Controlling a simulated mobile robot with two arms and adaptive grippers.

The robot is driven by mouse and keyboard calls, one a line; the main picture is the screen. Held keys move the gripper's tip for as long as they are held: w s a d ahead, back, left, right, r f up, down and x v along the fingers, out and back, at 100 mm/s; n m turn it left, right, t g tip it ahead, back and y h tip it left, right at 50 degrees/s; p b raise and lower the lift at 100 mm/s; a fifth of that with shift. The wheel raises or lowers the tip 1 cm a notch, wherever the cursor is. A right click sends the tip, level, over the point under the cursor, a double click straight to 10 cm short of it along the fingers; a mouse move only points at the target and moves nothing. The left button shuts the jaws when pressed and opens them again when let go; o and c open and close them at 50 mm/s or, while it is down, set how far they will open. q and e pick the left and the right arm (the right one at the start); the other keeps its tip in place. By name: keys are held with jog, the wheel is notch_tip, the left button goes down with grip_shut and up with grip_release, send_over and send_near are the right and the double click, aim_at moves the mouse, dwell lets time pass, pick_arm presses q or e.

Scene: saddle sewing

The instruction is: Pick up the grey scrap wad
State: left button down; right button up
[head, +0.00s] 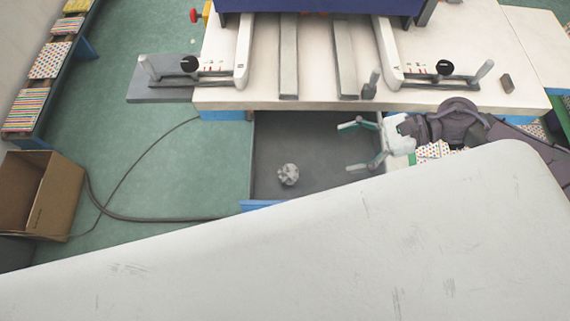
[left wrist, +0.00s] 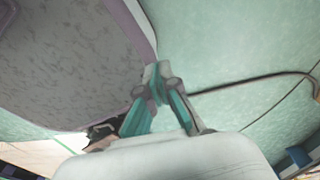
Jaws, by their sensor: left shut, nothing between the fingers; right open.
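The grey scrap wad (head: 288,175) is a small crumpled ball lying on the dark grey surface (head: 310,130) below the front edge of the white table. My right gripper (head: 348,147) comes in from the right in the head view. Its teal-edged fingers are spread open, pointing left toward the wad, with a clear gap between them and it. My left gripper (left wrist: 155,75) shows in the left wrist view with its fingers shut together and nothing between them. The wad does not show in the left wrist view.
The white table (head: 300,104) with its machine rails stands above the dark surface. A cardboard box (head: 58,195) is at the left. A dark cable (head: 120,214) runs over the green floor. A large pale panel fills the bottom of the head view.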

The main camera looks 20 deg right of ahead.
jog(key=b, duration=0.3)
send_near(296, 171)
jog(key=shift+s+d+r, duration=0.2)
jog(key=shift+d+r, duration=0.6)
jog(key=shift+r, duration=0.3)
jog(key=shift+w+f+b, duration=0.1)
jog(key=shift+f+b, duration=0.6)
jog(key=shift+b, duration=0.15)
jog(key=shift+a+f, duration=0.15)
jog(key=x, duration=0.7)
jog(key=shift+w+a+p, duration=0.15)
jog(key=shift+a+p, duration=0.2)
jog(key=shift+a, duration=0.05)
jog(key=p+x, duration=0.1)
jog(key=x, duration=0.3)
jog(key=shift+a+f+p, duration=0.25)
jog(key=shift+a+p, duration=0.05)
jog(key=shift+a, duration=0.05)
jog(key=shift+a+f, duration=0.25)
jog(key=shift+a, duration=0.1)
pick_arm(q)
jog(key=f, duration=0.3)
jog(key=shift+s+f, duration=0.25)
jog(key=shift+s, duration=0.1)
pick_arm(e)
jog(key=c, duration=0.8)
